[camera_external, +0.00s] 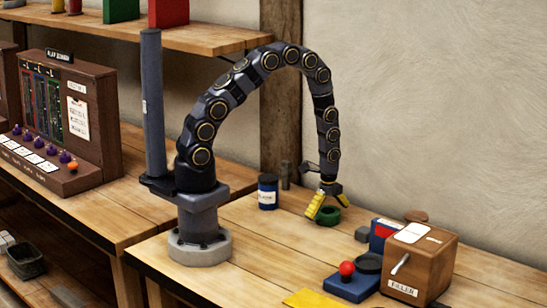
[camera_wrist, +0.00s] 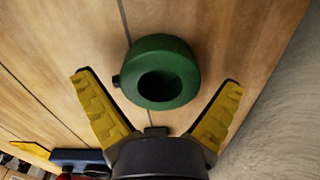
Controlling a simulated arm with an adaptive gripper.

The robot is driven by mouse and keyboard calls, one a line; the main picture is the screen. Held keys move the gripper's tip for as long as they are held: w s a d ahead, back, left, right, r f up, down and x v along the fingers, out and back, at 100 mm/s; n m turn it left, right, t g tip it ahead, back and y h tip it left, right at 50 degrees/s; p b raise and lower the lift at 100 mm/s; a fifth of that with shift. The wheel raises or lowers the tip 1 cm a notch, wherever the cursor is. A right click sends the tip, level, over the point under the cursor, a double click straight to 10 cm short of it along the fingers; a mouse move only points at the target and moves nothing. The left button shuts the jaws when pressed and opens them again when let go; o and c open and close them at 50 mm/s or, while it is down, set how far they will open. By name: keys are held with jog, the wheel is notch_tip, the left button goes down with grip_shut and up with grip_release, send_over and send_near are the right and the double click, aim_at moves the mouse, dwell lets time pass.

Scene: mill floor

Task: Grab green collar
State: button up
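The green collar (camera_external: 327,216) lies on the wooden table, below and just beside my gripper. In the wrist view it shows as a thick green ring (camera_wrist: 143,74) with a dark hole and a small dark knob on its left side. My gripper (camera_external: 325,204) points down over the table, with yellow ribbed fingers. I cannot tell whether a finger touches the collar.
A brown box labelled filler (camera_external: 424,262) with a lever, a blue base with a red knob (camera_external: 349,284) and a small grey block (camera_external: 362,234) stand to the right. A yellow sheet (camera_external: 311,298) lies at the front.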

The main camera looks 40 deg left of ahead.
jog(key=c, duration=0.8)
jog(key=shift+o, duration=0.2)
